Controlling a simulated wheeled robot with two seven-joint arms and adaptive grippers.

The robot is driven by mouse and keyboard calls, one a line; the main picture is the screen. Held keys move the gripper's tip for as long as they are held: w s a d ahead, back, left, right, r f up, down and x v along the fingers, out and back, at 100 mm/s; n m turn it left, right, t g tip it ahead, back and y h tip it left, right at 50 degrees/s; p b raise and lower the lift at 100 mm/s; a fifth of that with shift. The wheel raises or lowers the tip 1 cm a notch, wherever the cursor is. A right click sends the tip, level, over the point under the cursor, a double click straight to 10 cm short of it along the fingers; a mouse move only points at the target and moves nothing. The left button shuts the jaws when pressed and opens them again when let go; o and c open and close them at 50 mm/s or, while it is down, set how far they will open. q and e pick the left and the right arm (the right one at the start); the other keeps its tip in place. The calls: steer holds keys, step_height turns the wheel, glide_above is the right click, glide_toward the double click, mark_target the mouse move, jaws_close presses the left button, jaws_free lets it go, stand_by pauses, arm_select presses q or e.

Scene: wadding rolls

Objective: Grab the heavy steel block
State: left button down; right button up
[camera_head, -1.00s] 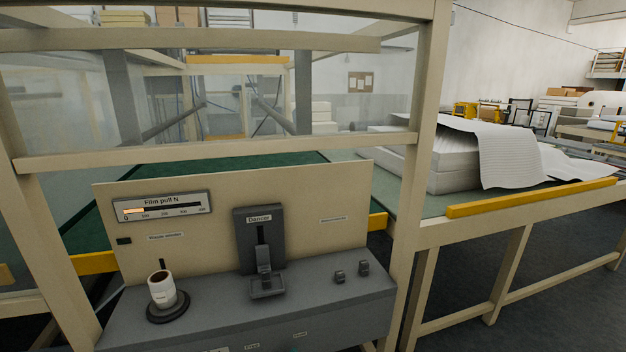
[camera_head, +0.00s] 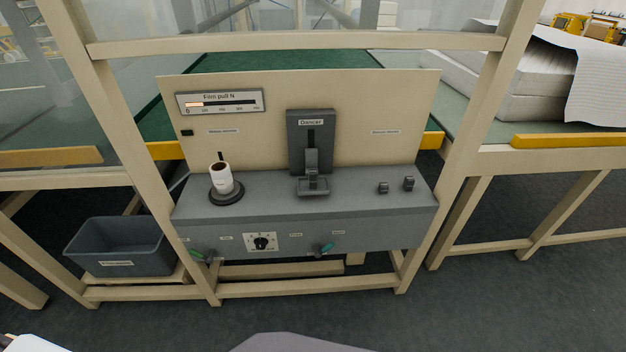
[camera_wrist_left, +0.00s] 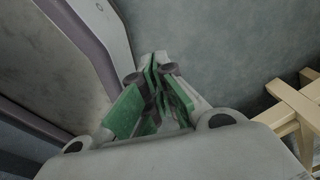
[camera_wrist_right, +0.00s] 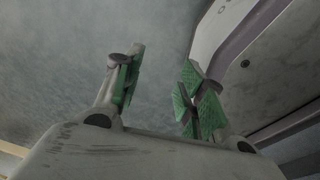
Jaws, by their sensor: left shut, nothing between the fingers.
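Two small dark grey blocks, a left one (camera_head: 383,188) and a right one (camera_head: 408,184), stand side by side at the right end of the grey console's ledge (camera_head: 360,205) in the head view. The right one looks slightly larger. Both look metallic; I cannot tell which is the heavy steel block. My left gripper (camera_wrist_left: 157,65) is shut and empty in the left wrist view, with floor behind it. My right gripper (camera_wrist_right: 160,75) is open and empty in the right wrist view, its green-padded fingers apart. Neither gripper shows in the head view, and neither wrist view shows the blocks.
A white film roll (camera_head: 221,180) stands on a round dark base at the ledge's left. The Dancer unit (camera_head: 311,140) rises mid-ledge. A knob (camera_head: 261,243) and green-handled parts are on the front. Frame posts flank the console. A grey bin (camera_head: 118,262) sits lower left. Floor in front is clear.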

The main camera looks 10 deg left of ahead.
steer(key=shift+a, duration=0.35)
arm_select(q)
steer(key=c, duration=2.2)
jaws_free()
arm_select(e)
steer(key=shift+s+d, duration=0.1)
